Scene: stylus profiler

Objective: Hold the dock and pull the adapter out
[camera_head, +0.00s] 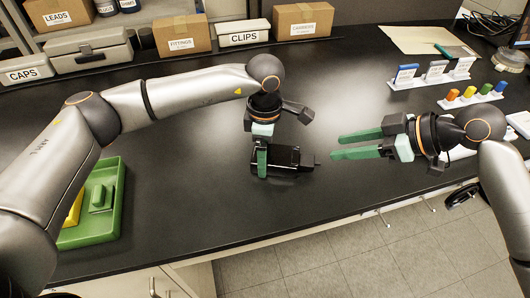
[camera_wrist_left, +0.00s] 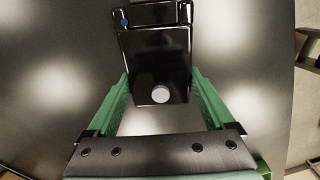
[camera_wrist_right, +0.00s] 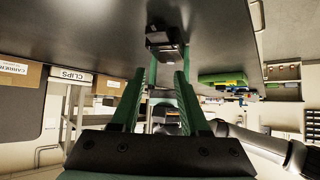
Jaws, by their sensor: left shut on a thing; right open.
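The black dock (camera_head: 284,170) stands on the dark bench in the middle of the head view. My left gripper (camera_head: 262,166) reaches down from above and is shut across the dock's left part. In the left wrist view the glossy dock (camera_wrist_left: 158,60) sits between the green fingers, a round grey spot on its near end. A wider black part with a blue dot (camera_wrist_left: 152,14) is at its far end; I cannot tell whether this is the adapter. My right gripper (camera_head: 334,146) is open and empty, its green fingers pointing left toward the dock's right end, apart from it. The right wrist view shows the dock (camera_wrist_right: 166,42) beyond the fingertips.
A green tray (camera_head: 112,218) with yellow and green items stands at the left. Boxes labelled FITTINGS (camera_head: 182,34), CLIPS (camera_head: 237,33) and CARRIERS (camera_head: 302,19) line the back. Racks with coloured pieces (camera_head: 470,97) stand at the right. The bench around the dock is clear.

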